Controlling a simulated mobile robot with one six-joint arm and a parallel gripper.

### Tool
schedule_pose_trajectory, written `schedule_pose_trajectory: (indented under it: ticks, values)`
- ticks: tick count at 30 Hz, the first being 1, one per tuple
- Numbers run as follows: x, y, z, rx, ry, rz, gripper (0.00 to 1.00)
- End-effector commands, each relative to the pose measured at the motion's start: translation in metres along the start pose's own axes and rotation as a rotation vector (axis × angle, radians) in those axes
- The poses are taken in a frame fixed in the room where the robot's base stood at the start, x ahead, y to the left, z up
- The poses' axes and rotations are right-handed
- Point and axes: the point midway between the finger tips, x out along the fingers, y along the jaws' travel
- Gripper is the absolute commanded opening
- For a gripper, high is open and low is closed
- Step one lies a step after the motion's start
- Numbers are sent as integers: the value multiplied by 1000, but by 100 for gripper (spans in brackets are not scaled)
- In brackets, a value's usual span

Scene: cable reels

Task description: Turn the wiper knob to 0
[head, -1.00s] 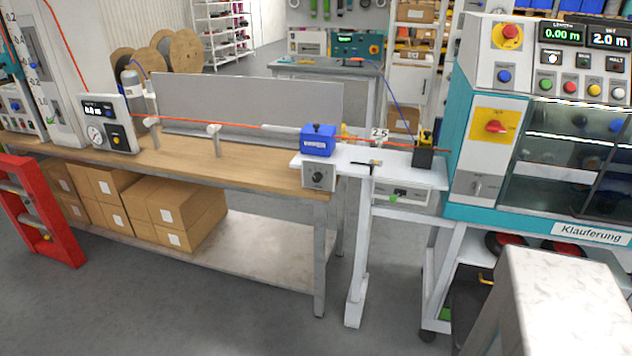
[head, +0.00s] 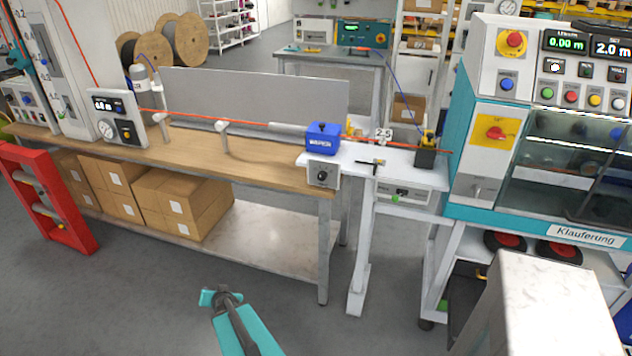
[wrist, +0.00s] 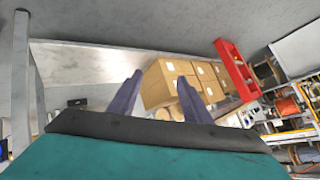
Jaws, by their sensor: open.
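The wiper knob is a dark round dial (head: 322,175) on a small grey box (head: 313,167) at the right front end of the wooden bench. Its marks are too small to read, so I cannot tell its setting. The blue wiper block (head: 322,141) stands just above it, with the orange cable running into it. My gripper (wrist: 158,95) shows in the wrist view with two dark fingers apart and nothing between them. My teal arm (head: 246,330) is low in front of the bench in the head view, well away from the knob. The knob is not visible in the wrist view.
Cardboard boxes (head: 180,200) sit on the shelf under the bench (head: 200,160). A red frame (head: 45,200) stands at the left. A white stand (head: 415,178) and a teal machine (head: 460,120) are right of the knob. The floor before the bench is clear.

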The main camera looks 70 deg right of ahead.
Motion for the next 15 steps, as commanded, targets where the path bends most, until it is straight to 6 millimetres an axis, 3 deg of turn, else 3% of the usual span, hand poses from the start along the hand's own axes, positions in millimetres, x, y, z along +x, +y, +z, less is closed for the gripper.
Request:
schedule_pose_trajectory:
  ticks: [1, 6, 11, 15]
  values:
    - [-7, 10, -34, 41, 70, 13, 44]
    - [-32, 48, -130, 169, 302, 44, 44]
    - [-72, 97, -214, 279, 527, 98, 44]
    - [-117, 144, -276, 366, 722, 151, 44]
